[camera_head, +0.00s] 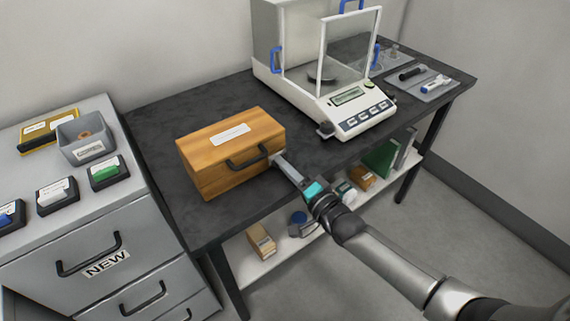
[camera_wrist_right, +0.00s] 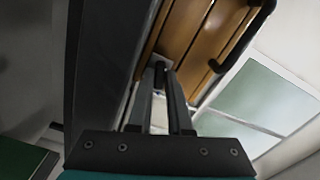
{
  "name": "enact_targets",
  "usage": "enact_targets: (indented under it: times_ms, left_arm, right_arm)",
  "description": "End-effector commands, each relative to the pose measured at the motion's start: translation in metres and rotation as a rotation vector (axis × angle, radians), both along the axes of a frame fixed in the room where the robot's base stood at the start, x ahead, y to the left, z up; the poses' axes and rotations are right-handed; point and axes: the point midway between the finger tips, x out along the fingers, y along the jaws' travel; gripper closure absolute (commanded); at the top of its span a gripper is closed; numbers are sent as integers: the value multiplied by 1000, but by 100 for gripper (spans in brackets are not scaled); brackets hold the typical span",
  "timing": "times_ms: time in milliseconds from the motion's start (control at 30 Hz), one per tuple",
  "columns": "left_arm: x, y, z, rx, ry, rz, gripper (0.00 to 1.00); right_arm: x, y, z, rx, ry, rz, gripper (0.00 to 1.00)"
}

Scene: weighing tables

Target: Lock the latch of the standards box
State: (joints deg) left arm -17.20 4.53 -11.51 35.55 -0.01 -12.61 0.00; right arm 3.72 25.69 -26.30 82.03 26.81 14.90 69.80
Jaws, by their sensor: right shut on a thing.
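The wooden standards box (camera_head: 217,165), with its lid down and a white label on top, stands on the dark weighing table. Its black handle (camera_head: 248,156) is on the front face. My right gripper (camera_head: 277,158) is at the front face near its right end, with its fingers close together. In the right wrist view the fingertips (camera_wrist_right: 163,72) meet on a small dark piece, the latch, at the seam of the box (camera_wrist_right: 196,42). The fingers mostly hide the latch, so its exact position cannot be told. My left gripper is out of view.
The balance (camera_head: 345,112) with its glass shield stands to the right on the dark table (camera_head: 160,115). A shelf below (camera_head: 275,262) holds several small boxes. A grey drawer cabinet (camera_head: 55,225) is at the left. The tabletop left of the box is clear.

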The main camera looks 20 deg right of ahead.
Motion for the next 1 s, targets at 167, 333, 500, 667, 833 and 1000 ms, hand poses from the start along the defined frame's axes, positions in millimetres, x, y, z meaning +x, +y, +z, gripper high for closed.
enact_targets:
  times_ms: [167,333,500,667,833,1000]
  left_arm:
    - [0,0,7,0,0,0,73]
    - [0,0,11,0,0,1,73]
    - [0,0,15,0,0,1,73]
    - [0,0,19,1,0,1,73]
    - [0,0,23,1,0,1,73]
    - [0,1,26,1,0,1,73]
  right_arm:
    - [0,0,1,-159,-56,-1,100]
    - [0,0,1,-310,-112,-1,100]
    - [0,0,1,-463,-167,-1,100]
    - [0,0,1,-606,-219,0,100]
    - [0,0,1,-757,-274,-1,100]
    - [0,0,1,-897,-325,-1,100]
